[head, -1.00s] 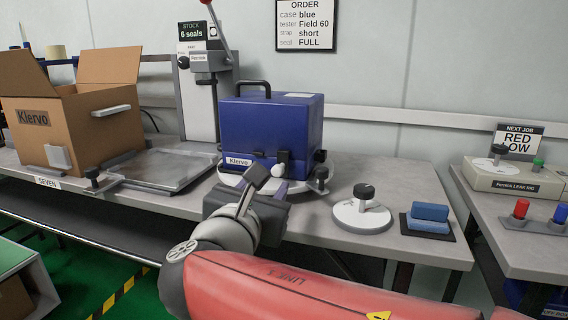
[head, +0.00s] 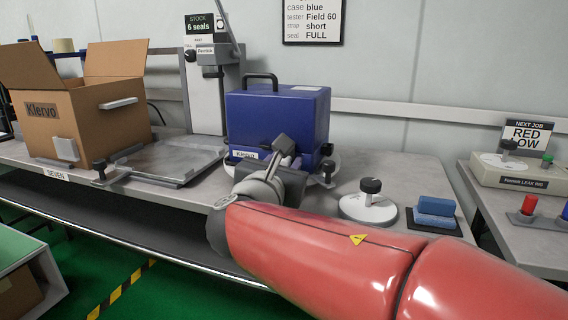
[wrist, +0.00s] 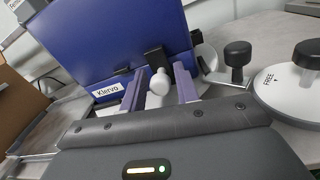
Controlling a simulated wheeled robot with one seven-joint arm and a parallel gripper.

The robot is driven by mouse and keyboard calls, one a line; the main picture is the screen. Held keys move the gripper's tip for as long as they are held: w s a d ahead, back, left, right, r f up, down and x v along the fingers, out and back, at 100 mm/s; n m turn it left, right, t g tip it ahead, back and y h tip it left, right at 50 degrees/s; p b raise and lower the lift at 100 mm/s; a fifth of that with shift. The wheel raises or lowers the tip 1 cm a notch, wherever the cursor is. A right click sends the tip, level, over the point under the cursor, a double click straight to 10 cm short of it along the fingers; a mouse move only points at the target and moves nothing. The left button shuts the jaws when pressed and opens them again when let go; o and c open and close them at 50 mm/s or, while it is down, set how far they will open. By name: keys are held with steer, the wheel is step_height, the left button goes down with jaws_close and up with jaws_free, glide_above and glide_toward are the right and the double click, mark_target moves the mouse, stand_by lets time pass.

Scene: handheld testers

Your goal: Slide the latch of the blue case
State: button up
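The blue case (head: 275,118) stands closed on the bench, with a black handle on top and a white "Klervo" label low on its front. In the wrist view its front face (wrist: 120,45) fills the upper left. The latch (wrist: 154,58) is a dark block low on that face, with a white knob (wrist: 160,82) sticking out. My gripper (wrist: 159,84) is open, its two purple-grey fingers on either side of the knob, with gaps visible. In the head view my gripper (head: 287,160) is at the case's lower front and hides the knob.
The case is on a round pale base with dark-knobbed clamps (head: 327,172). A white dial with a black knob (head: 368,205) and blue blocks (head: 435,210) are to the right. An open cardboard box (head: 90,115) and a flat clear-topped tray (head: 175,163) are to the left.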

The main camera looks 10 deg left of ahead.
jaws_close()
steer(key=shift+w+a+r+p, duration=0.1)
steer(key=shift+a+p, duration=0.3)
steer(key=shift+a, duration=1.1)
steer(key=shift+w+a+p, duration=0.1)
steer(key=shift+a+p, duration=0.3)
steer(key=shift+a, duration=1.1)
steer(key=shift+o, duration=1.4)
jaws_free()
steer(key=shift+a, duration=0.1)
steer(key=s, duration=0.7)
steer(key=shift+s, duration=0.4)
steer(key=shift+s+a, duration=0.1)
